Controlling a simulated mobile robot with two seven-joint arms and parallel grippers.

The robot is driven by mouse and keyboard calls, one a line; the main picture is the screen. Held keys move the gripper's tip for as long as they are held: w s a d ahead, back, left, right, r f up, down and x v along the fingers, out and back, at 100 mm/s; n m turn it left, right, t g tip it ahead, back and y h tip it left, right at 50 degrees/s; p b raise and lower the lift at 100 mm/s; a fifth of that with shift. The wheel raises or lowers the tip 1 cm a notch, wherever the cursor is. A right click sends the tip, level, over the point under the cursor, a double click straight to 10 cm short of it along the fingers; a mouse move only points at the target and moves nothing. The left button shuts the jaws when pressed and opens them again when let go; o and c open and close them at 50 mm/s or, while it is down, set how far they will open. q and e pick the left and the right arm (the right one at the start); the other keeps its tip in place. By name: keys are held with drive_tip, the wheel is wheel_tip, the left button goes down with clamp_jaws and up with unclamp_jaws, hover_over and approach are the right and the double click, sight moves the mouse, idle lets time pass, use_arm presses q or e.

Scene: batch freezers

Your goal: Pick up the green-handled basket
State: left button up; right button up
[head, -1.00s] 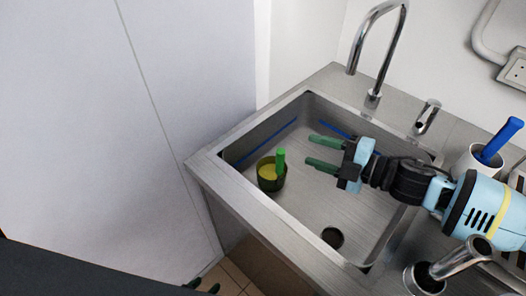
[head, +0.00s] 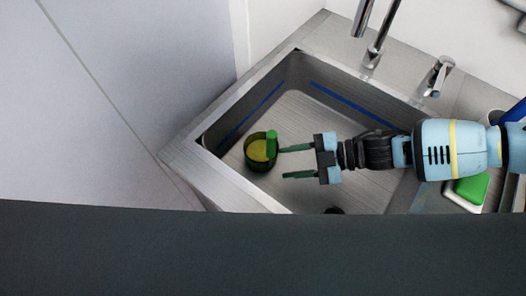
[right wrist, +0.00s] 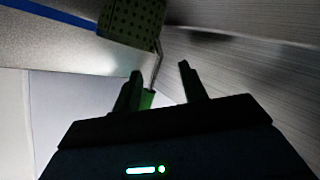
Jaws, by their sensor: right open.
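The green-handled basket (head: 249,160) is a small dark round basket with a yellowish inside, standing in the steel sink (head: 305,122). Its green handle (head: 271,142) rises on the side facing my right gripper (head: 283,162). That gripper is open and empty, its fingers pointing left at the basket, with the upper fingertip close by the handle. In the right wrist view the perforated basket (right wrist: 132,22) is ahead, and its green handle (right wrist: 147,99) shows by the left finger of the gripper (right wrist: 160,70). I cannot tell if they touch. My left gripper is out of view.
The sink walls (head: 240,112) surround the basket on the left and back. A tall faucet (head: 378,35) and a smaller tap (head: 438,76) stand behind. A green block (head: 471,188) in a white tray sits right of the sink, under my arm.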

sight(270, 163)
drive_tip(key=shift+w+f+x, duration=0.1)
drive_tip(key=shift+w+x, duration=0.05)
drive_tip(key=shift+x, duration=0.85)
drive_tip(key=shift+w+f+x, duration=0.15)
drive_tip(key=shift+x, duration=0.9)
drive_tip(key=shift+w+f+x, duration=0.1)
drive_tip(key=shift+w+x, duration=0.05)
drive_tip(key=shift+x, duration=0.85)
drive_tip(key=shift+d, duration=0.2)
clamp_jaws()
